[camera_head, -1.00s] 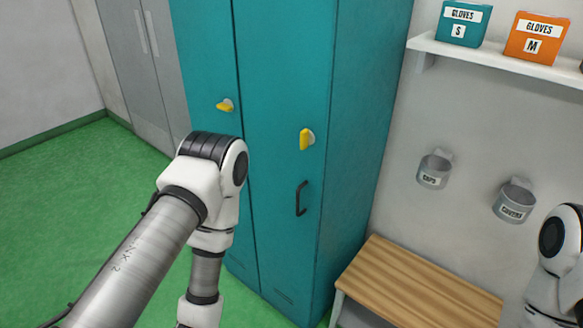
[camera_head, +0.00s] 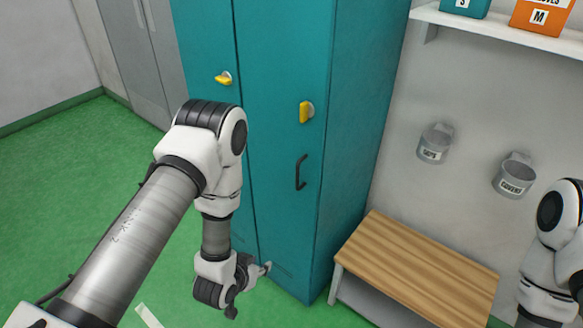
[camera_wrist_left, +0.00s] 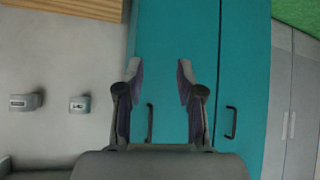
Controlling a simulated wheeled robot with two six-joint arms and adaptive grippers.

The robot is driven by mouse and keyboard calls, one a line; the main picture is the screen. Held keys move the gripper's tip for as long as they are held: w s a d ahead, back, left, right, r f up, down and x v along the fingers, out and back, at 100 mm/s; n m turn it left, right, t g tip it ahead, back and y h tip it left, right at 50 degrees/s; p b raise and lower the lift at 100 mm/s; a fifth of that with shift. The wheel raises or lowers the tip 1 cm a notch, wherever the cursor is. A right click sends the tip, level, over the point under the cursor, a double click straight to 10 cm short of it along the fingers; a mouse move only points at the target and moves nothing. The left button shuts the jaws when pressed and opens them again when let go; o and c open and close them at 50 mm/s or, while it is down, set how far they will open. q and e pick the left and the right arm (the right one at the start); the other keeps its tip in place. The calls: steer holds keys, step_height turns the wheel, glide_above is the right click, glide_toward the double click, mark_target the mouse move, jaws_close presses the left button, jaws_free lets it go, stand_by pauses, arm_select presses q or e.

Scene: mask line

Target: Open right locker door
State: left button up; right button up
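The teal right locker door (camera_head: 278,150) is closed, with a dark vertical bar handle (camera_head: 299,172) and a yellow knob (camera_head: 306,111) above it. My left gripper (camera_head: 266,268) is low in front of the locker, well below the handle, and its fingers look close to the lower door in the head view. In the left wrist view, which is upside down, the left gripper (camera_wrist_left: 160,70) is open and empty, fingers apart. The right door's handle (camera_wrist_left: 150,122) shows beyond the fingers, not touched. My right gripper is out of view; only part of that arm shows.
The closed left locker door (camera_head: 207,50) has its own yellow knob (camera_head: 223,78). A wooden bench (camera_head: 415,265) stands right of the locker. Grey wall cups (camera_head: 435,143) and a shelf (camera_head: 500,38) with glove boxes are on the wall. Green floor is free at left.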

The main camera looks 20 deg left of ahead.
arm_select(q)
steer(key=w+r+t+b, duration=0.2)
steer(key=w+r+t, duration=0.25)
steer(key=w, duration=0.45)
steer(key=m+t+h+b, duration=0.1)
steer(key=t+h+b, duration=0.1)
steer(key=t, duration=0.2)
glide_toward(297, 172)
steer(key=w, duration=0.5)
steer(key=w+d+p, duration=0.1)
steer(key=w, duration=0.3)
steer(key=shift+w+d+r+p, duration=0.15)
steer(key=shift+w+d+p, duration=0.15)
steer(key=shift+w, duration=0.35)
jaws_close()
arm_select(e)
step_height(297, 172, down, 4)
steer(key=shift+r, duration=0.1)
